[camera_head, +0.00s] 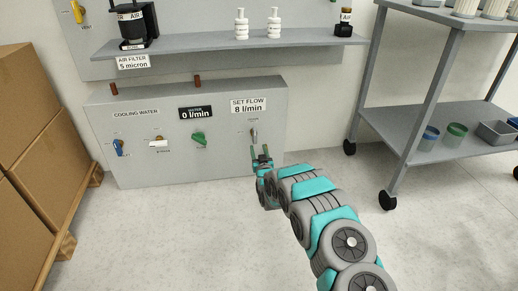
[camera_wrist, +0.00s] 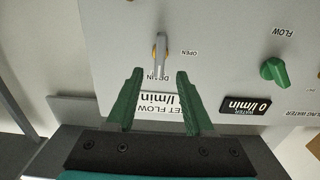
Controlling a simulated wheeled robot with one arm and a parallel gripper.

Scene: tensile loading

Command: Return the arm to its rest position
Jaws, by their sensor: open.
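My gripper (camera_head: 261,152) is at the end of my grey and teal arm, in front of the right part of the cooling-water panel (camera_head: 180,165). In the wrist view its two green fingers (camera_wrist: 155,80) are spread apart with nothing between the tips. The same lever shows in the head view (camera_head: 254,134), just above the gripper. The wrist view is upside down, and the fingers partly cover the set-flow label (camera_wrist: 160,106).
The panel also carries a green flow knob (camera_head: 199,138) and a blue valve handle (camera_head: 119,147). A shelf (camera_head: 200,42) with bottles juts out above. Stacked boxes (camera_head: 40,150) stand at left, a wheeled cart (camera_head: 430,125) at right. The floor (camera_head: 180,235) between is clear.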

